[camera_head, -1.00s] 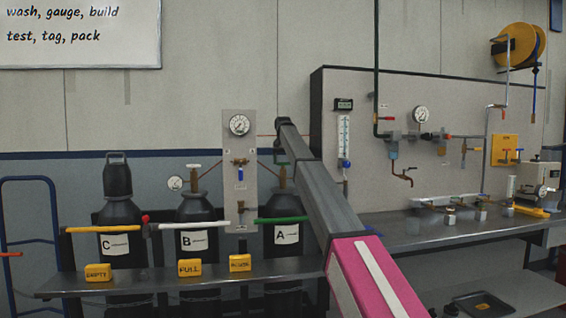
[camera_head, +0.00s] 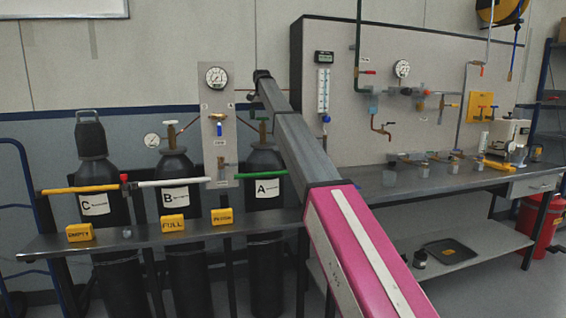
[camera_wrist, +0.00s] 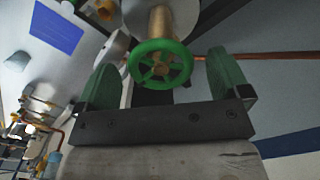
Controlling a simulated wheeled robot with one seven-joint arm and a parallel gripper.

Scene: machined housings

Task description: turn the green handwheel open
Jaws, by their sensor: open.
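The green handwheel (camera_wrist: 160,63) is a spoked ring on a brass valve stem (camera_wrist: 162,25) in the wrist view. My gripper (camera_wrist: 163,66) is open, with one green finger on each side of the wheel. Gaps show between both fingers and the rim, so neither seems to touch it. In the head view, cylinder A (camera_head: 265,205) is the black bottle with a brass valve (camera_head: 262,130) at its top. My arm's far end is above and beside that valve. I cannot make out the wheel clearly there.
Cylinders B (camera_head: 178,235) and C (camera_head: 98,180) stand to the left behind a narrow shelf (camera_head: 150,240) with yellow tags. A gauge panel (camera_head: 218,150) stands between A and B. A bench (camera_head: 400,180) with a piped backboard (camera_head: 345,150) is at right.

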